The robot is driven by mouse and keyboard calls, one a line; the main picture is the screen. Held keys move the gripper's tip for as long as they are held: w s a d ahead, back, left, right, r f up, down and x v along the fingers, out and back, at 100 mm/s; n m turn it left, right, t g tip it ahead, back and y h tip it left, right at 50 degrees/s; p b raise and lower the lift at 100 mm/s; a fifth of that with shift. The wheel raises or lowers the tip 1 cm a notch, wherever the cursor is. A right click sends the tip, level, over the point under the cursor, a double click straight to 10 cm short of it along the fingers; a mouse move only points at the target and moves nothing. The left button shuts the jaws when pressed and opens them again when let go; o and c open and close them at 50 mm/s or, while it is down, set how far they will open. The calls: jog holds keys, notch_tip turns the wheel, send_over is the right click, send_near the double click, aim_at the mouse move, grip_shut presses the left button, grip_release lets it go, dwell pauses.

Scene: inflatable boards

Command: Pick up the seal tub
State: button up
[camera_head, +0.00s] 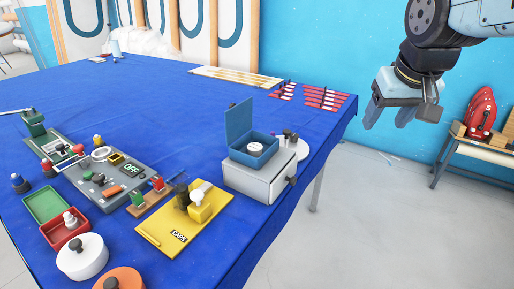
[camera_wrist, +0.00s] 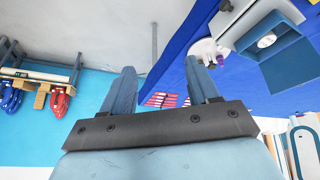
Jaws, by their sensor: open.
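I cannot tell for sure which thing is the seal tub, as no label to that effect is readable. A white round tub with a dark knob (camera_head: 82,257) stands at the near left of the table. An orange round one (camera_head: 118,279) is beside it, cut by the bottom edge. A small white round item (camera_head: 254,149) sits in an open blue box (camera_head: 240,125), which also shows in the wrist view (camera_wrist: 288,66). My gripper (camera_head: 388,117) is open and empty, in the air right of the table. Its two fingers show apart in the wrist view (camera_wrist: 160,72).
The blue box stands on a grey drawer unit (camera_head: 260,182). A yellow CAPS board (camera_head: 160,233), a grey OFF panel (camera_head: 118,178) and a green-and-red box (camera_head: 68,233) crowd the near side. Red strips (camera_head: 322,99) lie behind.

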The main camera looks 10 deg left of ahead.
jog(key=w+a+n+g, duration=0.1)
jog(key=w+a+n, duration=0.35)
jog(key=a, duration=0.85)
jog(key=g+y, duration=0.1)
send_near(255, 147)
jog(key=x, duration=0.3)
jog(key=shift+f, duration=0.2)
jog(key=shift+x, duration=2.8)
jog(key=c, duration=0.8)
jog(key=shift+r, duration=0.1)
